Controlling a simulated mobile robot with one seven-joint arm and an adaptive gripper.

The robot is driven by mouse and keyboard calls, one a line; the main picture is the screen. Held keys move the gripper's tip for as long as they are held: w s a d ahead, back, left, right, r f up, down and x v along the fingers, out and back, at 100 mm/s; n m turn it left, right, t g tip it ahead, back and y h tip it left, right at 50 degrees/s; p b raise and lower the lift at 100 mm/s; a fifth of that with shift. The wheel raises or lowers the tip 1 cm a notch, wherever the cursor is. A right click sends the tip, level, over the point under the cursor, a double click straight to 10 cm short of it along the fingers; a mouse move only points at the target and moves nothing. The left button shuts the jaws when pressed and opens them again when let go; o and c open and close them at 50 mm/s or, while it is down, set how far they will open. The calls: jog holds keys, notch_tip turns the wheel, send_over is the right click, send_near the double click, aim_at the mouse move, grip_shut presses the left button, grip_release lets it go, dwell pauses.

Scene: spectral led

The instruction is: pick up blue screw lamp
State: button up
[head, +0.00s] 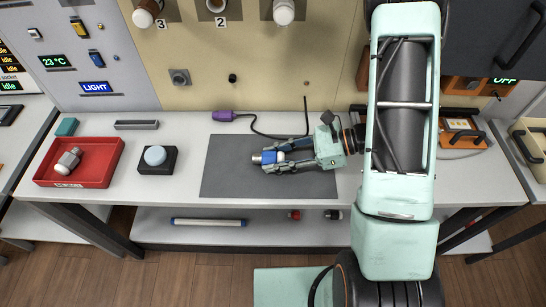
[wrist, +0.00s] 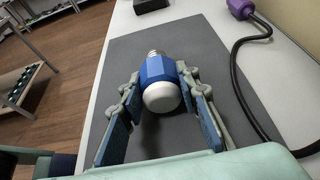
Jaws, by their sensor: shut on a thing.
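The blue screw lamp (head: 268,158) has a blue faceted body, a metal screw base and a white rounded end. It is at the dark grey mat (head: 225,180) on the workbench in the head view. My gripper (head: 272,160) is around the lamp, with one finger on each side. In the wrist view the lamp (wrist: 158,82) sits between the fingertips of my gripper (wrist: 156,80), white end towards me and screw base pointing away. The gripper is shut on it. I cannot tell whether the lamp touches the mat.
A purple connector (head: 223,115) with a black cable lies behind the mat. White lamps hang on the back panel.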

aim_at(275, 154)
jog(key=shift+r, duration=0.5)
notch_tip(275, 154, up, 2)
jog(key=shift+r, duration=0.15)
jog(key=s+d+r+p, duration=0.3)
jog(key=s+r+p, duration=0.3)
jog(key=s+r, duration=0.3)
jog(key=s, duration=0.4)
jog(key=shift+s+d+r, duration=0.15)
jog(key=shift+s+r, duration=0.05)
jog(key=shift+r, duration=0.15)
